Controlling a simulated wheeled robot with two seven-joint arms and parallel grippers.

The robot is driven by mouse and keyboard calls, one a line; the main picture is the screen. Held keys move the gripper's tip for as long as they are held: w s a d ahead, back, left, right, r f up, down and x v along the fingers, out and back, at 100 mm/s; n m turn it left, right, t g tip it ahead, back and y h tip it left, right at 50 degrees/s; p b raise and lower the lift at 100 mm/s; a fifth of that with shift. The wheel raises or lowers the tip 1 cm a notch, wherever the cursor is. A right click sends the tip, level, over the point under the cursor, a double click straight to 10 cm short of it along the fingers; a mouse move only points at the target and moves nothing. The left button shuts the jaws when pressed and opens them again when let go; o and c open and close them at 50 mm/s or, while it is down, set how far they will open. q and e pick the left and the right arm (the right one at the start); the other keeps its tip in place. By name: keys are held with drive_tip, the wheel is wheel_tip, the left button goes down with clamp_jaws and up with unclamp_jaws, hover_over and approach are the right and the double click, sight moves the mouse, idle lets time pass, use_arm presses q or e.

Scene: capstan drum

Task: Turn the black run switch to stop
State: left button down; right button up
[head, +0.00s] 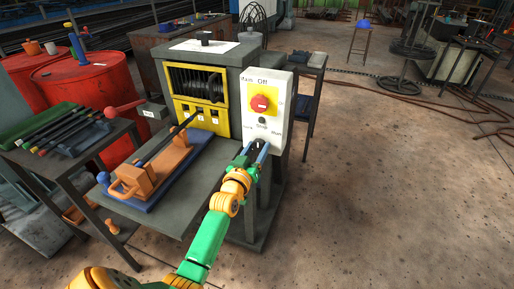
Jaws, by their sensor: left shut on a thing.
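The white control panel (252,126) stands on the right front of the grey machine (212,60). It carries a red rotary switch on a yellow plate (261,100) under the word "Off", and a small dark round part (262,120) below it. My left gripper (256,147) is at the panel's lower part, below the "Stop" label. Its fingers are shut on the black run switch there, and they hide most of it, so I cannot read which way it points. My right gripper is not in view.
A blue tray (135,204) with a wooden tool lies on the machine's front table. A red-knobbed lever (112,111) sticks out at left, near red drums (85,82). A tool bench (40,150) stands at far left. The floor to the right is open, with a hose (440,96) farther back.

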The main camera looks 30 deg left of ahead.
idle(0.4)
use_arm(q)
drive_tip(key=shift+c, duration=1.3)
unclamp_jaws()
drive_tip(key=v, duration=0.7)
